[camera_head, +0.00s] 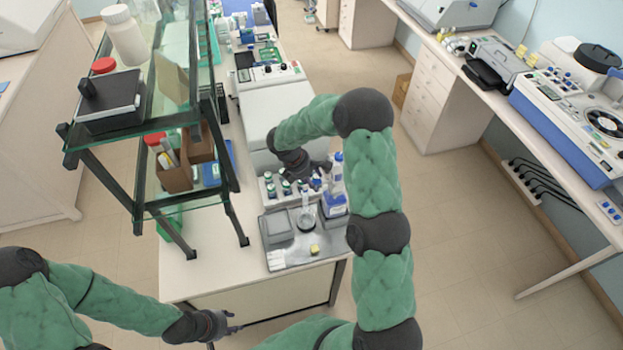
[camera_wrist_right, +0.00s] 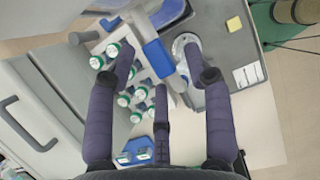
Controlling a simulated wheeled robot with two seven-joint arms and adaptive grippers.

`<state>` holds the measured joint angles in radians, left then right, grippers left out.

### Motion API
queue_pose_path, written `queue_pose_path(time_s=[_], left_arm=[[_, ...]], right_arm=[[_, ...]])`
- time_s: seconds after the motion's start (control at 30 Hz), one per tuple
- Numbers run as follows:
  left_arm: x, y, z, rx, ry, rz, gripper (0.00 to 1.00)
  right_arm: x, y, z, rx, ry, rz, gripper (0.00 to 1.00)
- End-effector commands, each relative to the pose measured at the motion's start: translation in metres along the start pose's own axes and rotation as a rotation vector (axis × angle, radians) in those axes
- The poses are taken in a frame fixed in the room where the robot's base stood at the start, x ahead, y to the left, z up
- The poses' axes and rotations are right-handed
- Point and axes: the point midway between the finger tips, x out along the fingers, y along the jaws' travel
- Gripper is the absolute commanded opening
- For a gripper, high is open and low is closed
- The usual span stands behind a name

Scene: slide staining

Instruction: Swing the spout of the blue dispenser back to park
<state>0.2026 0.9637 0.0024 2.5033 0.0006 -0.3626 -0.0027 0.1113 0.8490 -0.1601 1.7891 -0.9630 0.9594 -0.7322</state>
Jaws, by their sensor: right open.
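The blue dispenser (camera_head: 335,203) stands at the back right of the grey tray, with a clear upper part and blue cap (camera_head: 338,157). In the right wrist view its blue head (camera_wrist_right: 157,57) lies between my spread fingers, with blue liquid (camera_wrist_right: 170,12) above it. A pale piece beside the head reaches toward a round glass dish (camera_wrist_right: 185,45); I cannot tell clearly whether it is the spout. My right gripper (camera_head: 312,176) is open beside the dispenser's top; it also shows in the wrist view (camera_wrist_right: 159,76). Contact cannot be told. My left gripper (camera_head: 232,327) is low, off the bench's front edge.
A rack of green-capped bottles (camera_wrist_right: 125,85) stands left of the dispenser. A glass shelf unit (camera_head: 140,200) stands left. A white machine (camera_head: 265,110) is behind.

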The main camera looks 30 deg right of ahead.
Motion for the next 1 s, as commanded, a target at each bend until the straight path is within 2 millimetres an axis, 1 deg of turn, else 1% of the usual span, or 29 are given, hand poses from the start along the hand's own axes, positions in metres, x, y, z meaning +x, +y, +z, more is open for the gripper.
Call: queue_pose_path(time_s=[0.1,0.13,0.17,0.2,0.3,1.0], left_arm=[[0.0001,0.0,0.0001,0.0,0.0,0.0,0.4],[0.0001,0.0,0.0001,0.0,0.0,0.0,0.4],[0.0001,0.0,0.0001,0.0,0.0,0.0,0.4],[0.0001,0.0,0.0001,0.0,0.0,0.0,0.4],[0.0001,0.0,0.0001,0.0,0.0,0.0,0.4],[0.0031,-0.0011,0.0,0.0,0.0,0.0,0.4]], right_arm=[[-0.0001,0.0,0.0001,0.0,0.0,0.0,0.52],[-0.0001,0.0,0.0001,0.0,0.0,0.0,0.46],[-0.0002,0.0,0.0001,0.0,0.0,0.0,0.38],[-0.0002,0.0,0.0001,0.0,0.0,0.0,0.26],[-0.0002,0.0,0.0001,0.0,0.0,0.0,0.0],[0.0002,-0.0022,-0.0004,-0.036,0.0,0.014,0.0]])
